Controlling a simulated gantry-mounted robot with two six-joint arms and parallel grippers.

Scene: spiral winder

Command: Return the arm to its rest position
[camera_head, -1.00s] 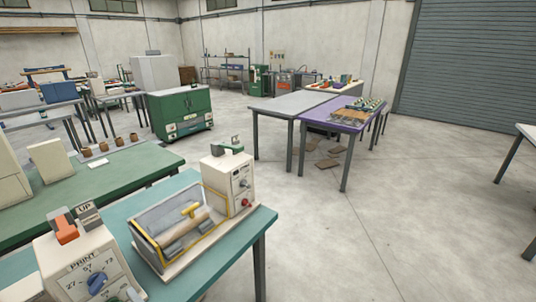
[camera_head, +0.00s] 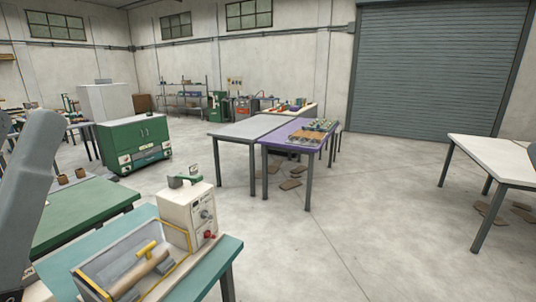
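The spiral winder (camera_head: 187,215) stands on the teal table at the lower left. It has a cream control box with a red button and dials, and a clear-walled tray with a yellow-handled roller (camera_head: 140,274). A grey arm link of mine rises at the left edge and covers part of the green table and what stands there. Neither of my grippers shows, so their state and what they may hold cannot be seen.
The teal table (camera_head: 216,274) fills the lower left, beside a green table (camera_head: 84,208). A purple table (camera_head: 286,140) with items on it stands mid-room. A white table (camera_head: 497,159) is at right. Open concrete floor lies between them.

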